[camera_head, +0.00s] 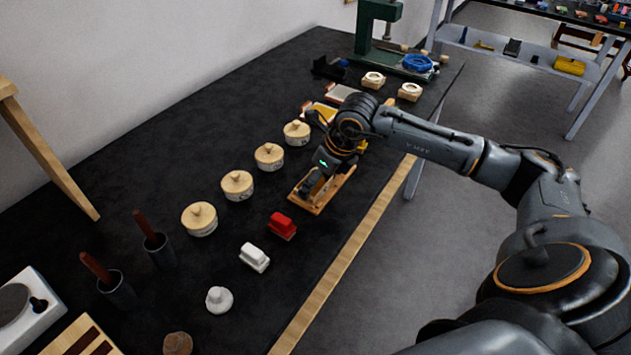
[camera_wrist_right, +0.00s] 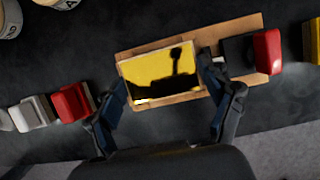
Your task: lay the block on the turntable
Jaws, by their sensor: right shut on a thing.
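My right gripper (camera_head: 316,180) reaches down over a wooden board near the table's front edge. In the right wrist view its fingers (camera_wrist_right: 162,80) are shut on a yellow, shiny block (camera_wrist_right: 160,72) with a dark patch across its face. The block is at the wooden board (camera_wrist_right: 235,33); whether it touches the board is unclear. In the head view the arm and gripper hide the block. A white base with a grey round disc (camera_head: 10,302) stands at the lower left, cut by the frame; it may be the turntable, but I cannot be sure. My left gripper is out of view.
A red item (camera_head: 282,226) and white item (camera_head: 254,257) stand near the board. Several lidded pots (camera_head: 237,185) form a row behind. Dark cups with brown handles (camera_head: 117,290) stand left. A green press (camera_head: 372,30) is at the far end.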

